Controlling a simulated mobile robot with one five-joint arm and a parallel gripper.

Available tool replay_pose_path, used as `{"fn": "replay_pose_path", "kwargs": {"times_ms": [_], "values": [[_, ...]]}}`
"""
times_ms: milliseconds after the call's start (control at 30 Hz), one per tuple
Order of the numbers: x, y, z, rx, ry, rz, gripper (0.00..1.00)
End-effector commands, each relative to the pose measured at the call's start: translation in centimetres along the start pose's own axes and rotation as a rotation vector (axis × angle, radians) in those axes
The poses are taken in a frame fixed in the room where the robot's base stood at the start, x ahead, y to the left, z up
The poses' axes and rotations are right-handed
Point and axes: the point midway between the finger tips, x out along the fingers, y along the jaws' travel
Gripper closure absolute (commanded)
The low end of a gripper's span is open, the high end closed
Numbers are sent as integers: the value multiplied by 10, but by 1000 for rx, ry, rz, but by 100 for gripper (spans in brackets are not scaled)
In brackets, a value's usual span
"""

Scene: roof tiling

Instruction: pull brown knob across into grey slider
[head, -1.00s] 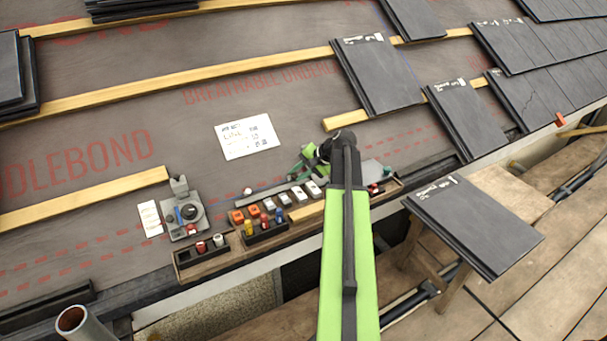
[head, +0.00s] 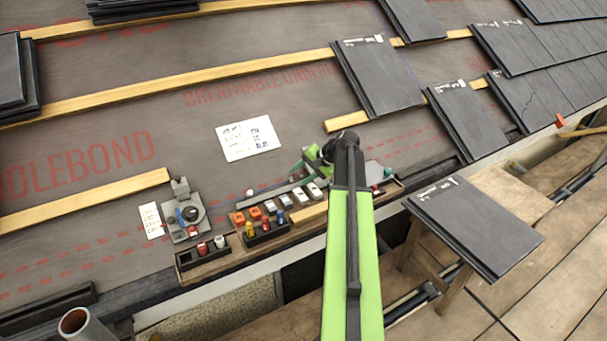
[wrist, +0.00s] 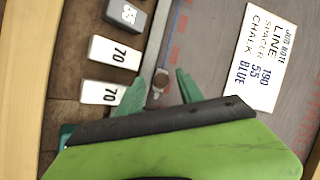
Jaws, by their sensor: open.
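My gripper (wrist: 158,92) is open, its two green fingertips apart. It also shows in the head view (head: 308,160), over the right part of the tool tray. A small grey metallic piece (wrist: 160,80) on a thin strip shows between the fingertips in the wrist view; I cannot tell whether they touch it. In the head view a long narrow grey bar (head: 262,194) runs behind the tray, with a small pale round knob (head: 249,193) near its left end. I cannot clearly pick out a brown knob or say which part is the grey slider.
The tray (head: 215,266) holds orange, white, red and yellow pieces. White blocks marked 70 (wrist: 115,52) lie beside the fingers. A grey device with a dial (head: 187,222) stands left. A written note (head: 249,138) lies on the membrane. A slate (head: 475,225) rests on a stand at right.

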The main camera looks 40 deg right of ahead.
Motion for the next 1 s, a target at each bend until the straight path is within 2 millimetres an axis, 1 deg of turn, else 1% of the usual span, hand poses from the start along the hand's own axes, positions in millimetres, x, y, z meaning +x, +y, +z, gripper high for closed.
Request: {"fn": "replay_pose_path", "kwargs": {"times_ms": [167, 200, 400, 500, 600, 700, 767, 1000], "values": [[-43, -6, 0, 3, 3, 0, 56], [-55, -6, 1, 3, 2, 0, 56], [-113, -6, 2, 2, 2, 0, 56], [-138, -5, 2, 3, 2, -1, 56], [-157, -3, 2, 2, 0, 0, 56], [-168, -1, 2, 1, 0, 0, 56], [-172, 0, 2, 0, 0, 0, 56], [-173, 3, 2, -1, -1, 0, 56]]}}
